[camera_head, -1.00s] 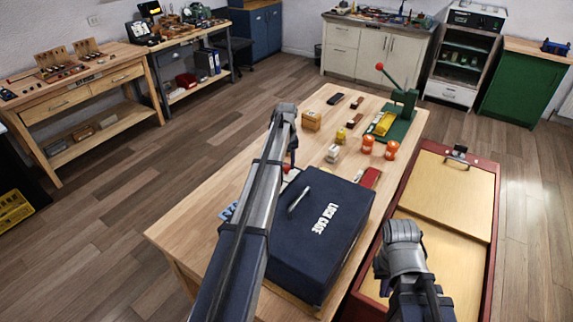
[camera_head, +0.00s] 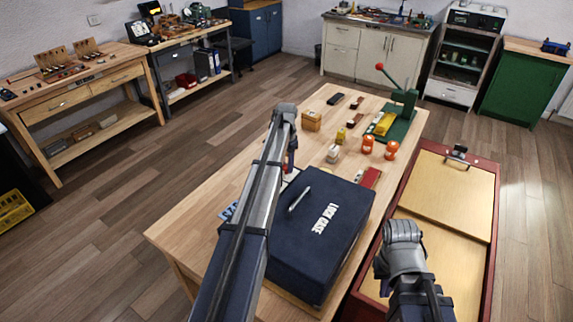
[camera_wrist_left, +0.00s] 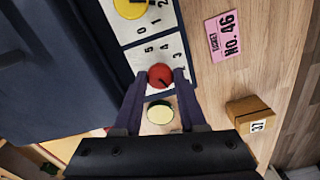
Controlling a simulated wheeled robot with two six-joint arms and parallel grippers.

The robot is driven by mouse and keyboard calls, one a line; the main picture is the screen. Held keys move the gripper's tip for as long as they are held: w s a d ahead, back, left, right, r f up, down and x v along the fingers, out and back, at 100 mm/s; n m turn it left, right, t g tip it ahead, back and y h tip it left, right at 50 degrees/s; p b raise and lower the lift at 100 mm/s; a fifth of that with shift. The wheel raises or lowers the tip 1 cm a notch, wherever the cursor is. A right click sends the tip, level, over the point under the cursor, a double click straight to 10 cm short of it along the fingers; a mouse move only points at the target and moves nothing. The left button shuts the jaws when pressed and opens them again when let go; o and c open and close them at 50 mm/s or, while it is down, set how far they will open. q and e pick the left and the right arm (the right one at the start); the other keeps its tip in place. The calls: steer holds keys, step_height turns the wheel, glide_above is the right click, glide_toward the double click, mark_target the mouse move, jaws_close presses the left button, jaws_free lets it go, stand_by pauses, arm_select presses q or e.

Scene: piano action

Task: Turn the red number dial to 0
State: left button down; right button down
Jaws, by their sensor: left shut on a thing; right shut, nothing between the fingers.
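The red number dial (camera_wrist_left: 160,76) sits on a white plate with black numbers; 4 and 5 show in the left wrist view, and other numbers are hidden. A dark pointer mark shows on the dial, but I cannot read its number. My left gripper (camera_wrist_left: 159,82) is shut on the red dial, one finger on each side. In the head view my left gripper (camera_head: 290,163) is beside the dark blue lock case (camera_head: 325,225). My right gripper (camera_head: 386,285) is over the red-framed case at the right, shut and empty; its fingertips are mostly hidden.
A yellow dial (camera_wrist_left: 130,6) is on the neighbouring plate. A pale yellow disc (camera_wrist_left: 160,113) shows between my left fingers. A pink ticket (camera_wrist_left: 226,36) and a wooden block (camera_wrist_left: 249,114) lie nearby. A green lever press (camera_head: 402,110) stands at the table's far end.

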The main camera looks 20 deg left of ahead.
mark_target(286, 166)
arm_select(q)
steer(key=m, duration=0.6)
steer(key=shift+m, duration=0.3)
stand_by(0.4)
steer(key=shift+c, duration=2.3)
jaws_free()
steer(key=shift+r, duration=0.1)
step_height(286, 166, up, 8)
steer(key=p, duration=0.8)
steer(key=shift+f, duration=0.2)
